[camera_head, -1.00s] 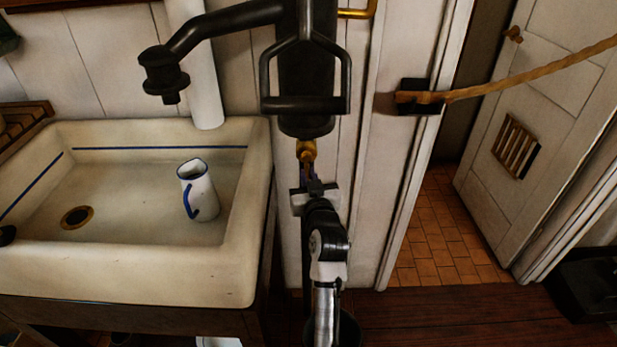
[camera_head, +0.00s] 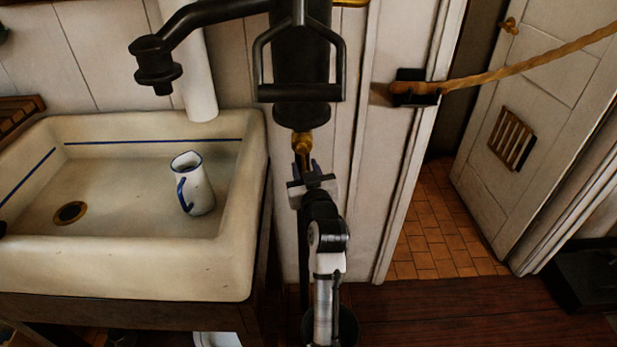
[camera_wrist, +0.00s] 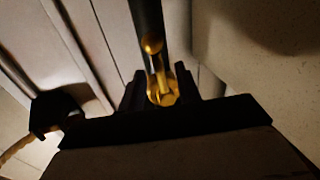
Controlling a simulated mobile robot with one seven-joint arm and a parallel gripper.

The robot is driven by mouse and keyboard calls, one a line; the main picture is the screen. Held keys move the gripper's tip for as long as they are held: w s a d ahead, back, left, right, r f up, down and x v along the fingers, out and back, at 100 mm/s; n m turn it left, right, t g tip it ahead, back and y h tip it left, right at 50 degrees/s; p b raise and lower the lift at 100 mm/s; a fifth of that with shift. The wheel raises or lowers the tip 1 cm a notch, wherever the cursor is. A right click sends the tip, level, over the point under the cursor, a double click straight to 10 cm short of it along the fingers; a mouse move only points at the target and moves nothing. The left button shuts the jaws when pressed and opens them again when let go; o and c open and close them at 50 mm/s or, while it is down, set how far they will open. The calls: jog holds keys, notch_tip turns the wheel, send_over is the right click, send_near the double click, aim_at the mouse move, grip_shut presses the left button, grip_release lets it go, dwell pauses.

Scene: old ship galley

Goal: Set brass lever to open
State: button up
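The brass lever (camera_head: 302,145) hangs below the black cylinder of a wall-mounted pump, right of the sink. In the wrist view the lever (camera_wrist: 161,88) shows as a bright brass piece with a rounded end, below a dark upright pipe. My gripper (camera_head: 309,168) points up at the lever from just below it. In the wrist view my gripper (camera_wrist: 160,92) has its two dark fingers apart, with the brass end showing in the gap between them. I cannot tell whether either finger touches it. The gripper's front hides part of the lever's lower end in the head view.
A white sink (camera_head: 130,268) with a blue-rimmed enamel jug (camera_head: 198,190) stands at the left. The black pump cylinder (camera_head: 301,75) with its handle loop hangs above my gripper. A rope (camera_head: 530,66) runs from a black wall bracket (camera_head: 415,88) past an open door (camera_head: 535,120).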

jog(key=s+d+b, duration=0.2)
jog(key=s+b, duration=0.2)
jog(key=s, duration=0.9)
jog(key=shift+s+d, duration=0.25)
jog(key=shift+d, duration=0.1)
jog(key=shift+r, duration=0.1)
